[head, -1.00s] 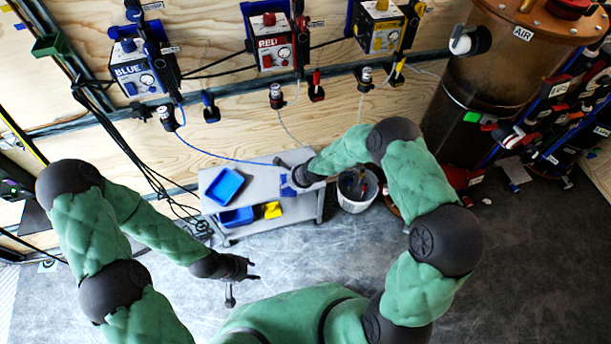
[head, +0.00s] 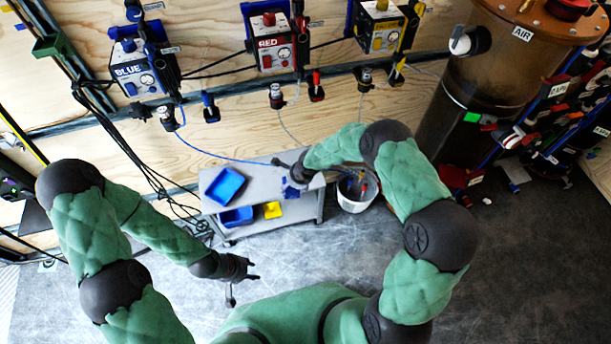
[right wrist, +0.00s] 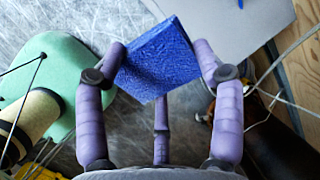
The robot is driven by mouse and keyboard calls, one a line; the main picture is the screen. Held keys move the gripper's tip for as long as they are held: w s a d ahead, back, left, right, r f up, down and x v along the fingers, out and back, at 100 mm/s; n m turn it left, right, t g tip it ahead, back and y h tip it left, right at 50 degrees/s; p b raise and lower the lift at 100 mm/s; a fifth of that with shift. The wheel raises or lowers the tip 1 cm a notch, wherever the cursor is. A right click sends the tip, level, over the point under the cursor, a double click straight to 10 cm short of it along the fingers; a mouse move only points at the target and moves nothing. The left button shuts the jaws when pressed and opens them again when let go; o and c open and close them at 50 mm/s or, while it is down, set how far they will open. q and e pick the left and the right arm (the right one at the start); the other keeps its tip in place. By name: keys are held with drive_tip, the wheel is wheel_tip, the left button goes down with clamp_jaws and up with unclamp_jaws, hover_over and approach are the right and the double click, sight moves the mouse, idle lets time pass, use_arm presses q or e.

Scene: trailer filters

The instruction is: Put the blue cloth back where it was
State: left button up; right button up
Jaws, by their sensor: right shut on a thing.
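The blue cloth (right wrist: 158,58) is a folded square between the fingers of my right gripper (right wrist: 160,70) in the right wrist view. My right gripper is shut on it. In the head view, the right gripper (head: 296,178) is over the right part of the grey cart (head: 262,180), and the cloth (head: 290,190) shows as a small blue patch just below and left of it. I cannot tell whether the cloth touches the cart top. My left gripper (head: 246,272) is over the floor, in front of the cart and away from it; its fingers look apart with nothing between them.
A blue tray (head: 225,186) lies on the cart's top left. A blue bin (head: 236,217) and a yellow thing (head: 272,210) are on the lower shelf. A white bucket (head: 356,192) stands right of the cart. A thin blue line (head: 215,154) runs from the wall to the cart.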

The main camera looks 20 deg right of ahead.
drive_tip(key=shift+d+f+n+g+h, duration=0.3)
drive_tip(key=shift+d+f+g+h, duration=0.25)
drive_tip(key=shift+d+g, duration=0.25)
drive_tip(key=shift+n+g+h, duration=0.3)
drive_tip(key=shift+g+h, duration=0.35)
drive_tip(key=shift+g, duration=0.15)
drive_tip(key=w+d+f+b, duration=0.2)
drive_tip(key=w+f, duration=0.1)
drive_tip(key=w, duration=0.1)
drive_tip(key=w+d+f+b, duration=0.2)
drive_tip(key=w+f, duration=0.1)
drive_tip(key=w, duration=0.1)
drive_tip(key=w+d+f+b, duration=0.2)
drive_tip(key=w, duration=0.2)
drive_tip(key=shift+w+d+f, duration=0.1)
drive_tip(key=shift+d+f, duration=0.15)
drive_tip(key=shift+f, duration=0.15)
drive_tip(key=shift+w+d+f+b, duration=0.1)
drive_tip(key=shift+w+f+b, duration=0.2)
drive_tip(key=shift+w+b, duration=0.1)
drive_tip(key=shift+w+f, duration=0.1)
drive_tip(key=shift+f, duration=0.2)
wheel_tip(320, 180, down, 3)
drive_tip(key=shift+b, duration=0.8)
drive_tip(key=shift+r, duration=0.1)
